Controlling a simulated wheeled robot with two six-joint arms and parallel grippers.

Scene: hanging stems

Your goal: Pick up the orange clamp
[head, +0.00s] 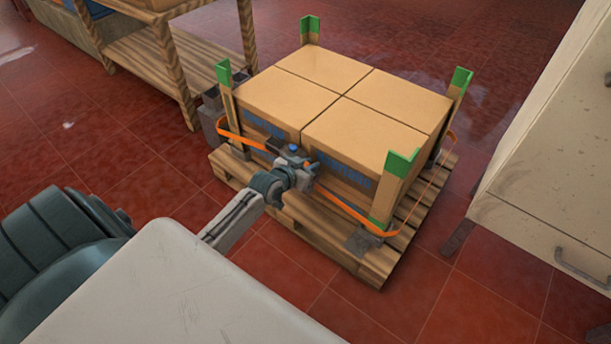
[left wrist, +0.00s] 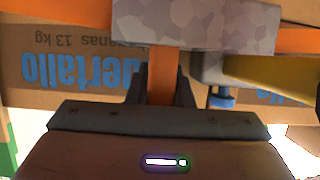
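An orange upright bar (left wrist: 162,76), which I take to be the orange clamp, stands below a speckled grey block (left wrist: 195,25) in the left wrist view. My left gripper (left wrist: 163,92) has its two dark fingers close against both sides of the bar, and they look shut on it. In the head view my left gripper (head: 303,168) is at the front side of the strapped boxes, and the clamp is mostly hidden there by the gripper and grey parts. A small blue knob (left wrist: 222,98) sits to the right of the bar. My right gripper is not in view.
Cardboard boxes (head: 370,125) with green-topped corner posts stand on a wooden pallet (head: 340,248), ringed by an orange strap (head: 345,207). A wooden shelf (head: 140,55) is at the back left, a pale cabinet (head: 550,165) at the right.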

